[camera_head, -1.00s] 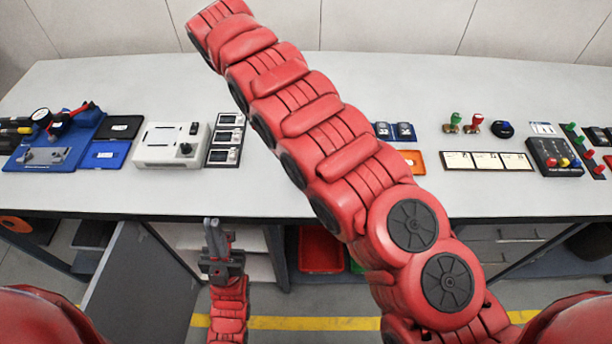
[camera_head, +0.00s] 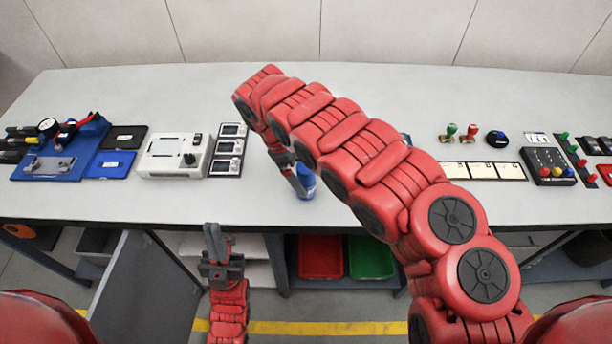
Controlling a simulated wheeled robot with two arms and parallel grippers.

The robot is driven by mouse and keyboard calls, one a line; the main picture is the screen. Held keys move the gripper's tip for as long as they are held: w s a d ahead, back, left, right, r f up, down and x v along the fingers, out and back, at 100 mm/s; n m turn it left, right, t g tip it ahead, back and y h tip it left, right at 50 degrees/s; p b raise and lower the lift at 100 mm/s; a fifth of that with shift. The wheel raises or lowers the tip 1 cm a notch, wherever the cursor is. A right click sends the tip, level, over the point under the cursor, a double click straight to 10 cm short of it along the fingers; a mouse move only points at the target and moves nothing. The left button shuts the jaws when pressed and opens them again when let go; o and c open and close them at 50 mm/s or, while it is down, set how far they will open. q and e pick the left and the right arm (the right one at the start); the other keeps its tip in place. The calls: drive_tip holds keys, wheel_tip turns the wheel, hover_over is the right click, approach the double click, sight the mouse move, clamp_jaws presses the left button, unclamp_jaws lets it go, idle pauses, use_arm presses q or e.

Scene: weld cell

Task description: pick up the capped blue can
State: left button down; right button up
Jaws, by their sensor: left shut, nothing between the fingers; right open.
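The blue can (camera_head: 308,180) stands on the grey-white bench, near its front edge, mostly hidden behind my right arm and gripper. Its cap cannot be made out clearly. My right gripper (camera_head: 297,184) is low at the left side of the can, with its dark fingers overlapping it in the picture. The gripper is open; I cannot tell whether a finger touches the can or the can is between the fingers. My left gripper (camera_head: 215,238) is shut and empty, pointing up in front of the bench's front edge.
A white device (camera_head: 160,165) and a dark panel of small displays (camera_head: 229,150) stand left of the can. Blue trays (camera_head: 110,163) lie further left. Stamps (camera_head: 468,133), cards (camera_head: 480,171) and a button box (camera_head: 550,165) are at right. Red (camera_head: 320,257) and green bins (camera_head: 370,257) sit below.

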drive_tip(key=shift+x, duration=1.15)
clamp_jaws()
